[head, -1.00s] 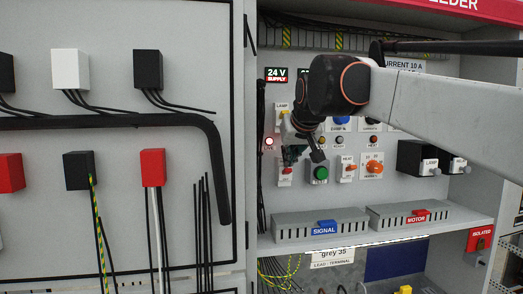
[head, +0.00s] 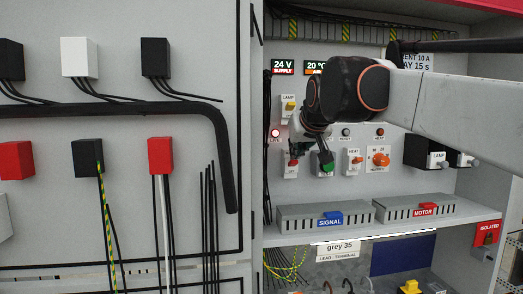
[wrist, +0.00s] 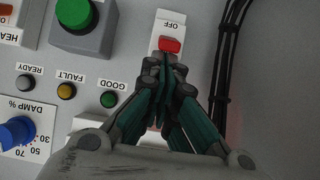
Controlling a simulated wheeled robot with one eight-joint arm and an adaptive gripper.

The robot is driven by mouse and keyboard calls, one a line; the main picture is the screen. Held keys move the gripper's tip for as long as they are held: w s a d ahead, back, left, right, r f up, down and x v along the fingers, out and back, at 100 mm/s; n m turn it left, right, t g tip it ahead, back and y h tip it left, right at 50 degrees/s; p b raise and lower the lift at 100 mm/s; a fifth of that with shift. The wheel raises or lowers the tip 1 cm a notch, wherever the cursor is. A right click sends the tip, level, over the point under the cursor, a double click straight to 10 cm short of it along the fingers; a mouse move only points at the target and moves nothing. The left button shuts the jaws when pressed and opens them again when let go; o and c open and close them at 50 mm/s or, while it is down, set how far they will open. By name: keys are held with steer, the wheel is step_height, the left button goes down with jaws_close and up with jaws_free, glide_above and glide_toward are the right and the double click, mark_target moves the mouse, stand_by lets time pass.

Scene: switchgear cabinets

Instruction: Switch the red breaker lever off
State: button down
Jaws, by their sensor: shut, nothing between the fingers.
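The red breaker lever (wrist: 171,45) sits on a white plate (wrist: 165,28) marked OFF in the wrist view. The rest of the plate is hidden behind the fingers.
A green button (wrist: 75,14) on a grey box is close beside the lever. Small READY, FAULT and GOOD lamps and a blue DAMP knob (wrist: 17,133) are nearby. Black cables (wrist: 234,45) run along the other side. A shelf with grey SIGNAL and MOTOR ducts (head: 308,217) is below.

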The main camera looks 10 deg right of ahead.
mark_target(296, 164)
steer(key=shift+s+f+t+b, duration=0.15)
steer(key=shift+f+t+b, duration=0.1)
steer(key=shift+t+b, duration=0.2)
steer(key=shift+s+f+t+b, duration=0.6)
steer(key=shift+f, duration=0.15)
steer(key=shift+s+f+t+b, duration=0.55)
steer(key=shift+f+b, duration=0.05)
steer(key=shift+f, duration=0.5)
steer(key=shift+f, duration=0.1)
